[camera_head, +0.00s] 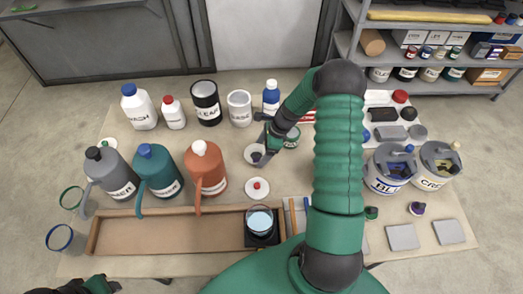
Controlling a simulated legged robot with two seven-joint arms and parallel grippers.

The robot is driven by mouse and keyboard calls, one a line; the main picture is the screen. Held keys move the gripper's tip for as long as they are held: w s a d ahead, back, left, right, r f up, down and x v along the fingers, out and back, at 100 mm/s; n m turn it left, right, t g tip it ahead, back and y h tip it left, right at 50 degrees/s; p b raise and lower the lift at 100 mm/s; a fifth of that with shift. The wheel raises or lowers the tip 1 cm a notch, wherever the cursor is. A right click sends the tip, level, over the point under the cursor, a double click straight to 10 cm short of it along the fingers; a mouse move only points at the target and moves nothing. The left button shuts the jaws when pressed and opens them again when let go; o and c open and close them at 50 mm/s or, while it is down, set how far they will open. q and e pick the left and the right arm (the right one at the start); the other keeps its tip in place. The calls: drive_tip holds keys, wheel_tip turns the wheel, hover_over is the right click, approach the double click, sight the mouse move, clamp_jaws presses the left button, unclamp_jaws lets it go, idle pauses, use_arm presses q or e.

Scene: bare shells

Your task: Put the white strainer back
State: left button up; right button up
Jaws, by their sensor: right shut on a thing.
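The white strainer (249,154) is a small pale round piece with a dark middle, near the centre of the table. My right gripper (263,147) comes down over its right side and is shut on it. The fingers hide part of it, and I cannot tell whether it touches the table. My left gripper (95,286) shows only in part at the bottom left edge, and its fingers are unclear.
Grey, teal and orange (206,168) jugs stand left. A white disc with a red knob (257,189) lies in front. Paint buckets (388,172) stand right, beyond my arm.

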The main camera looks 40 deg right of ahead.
drive_tip(key=shift+f, duration=0.1)
drive_tip(key=o, duration=1.4)
drive_tip(key=shift+c, duration=0.2)
drive_tip(key=v, duration=1.2)
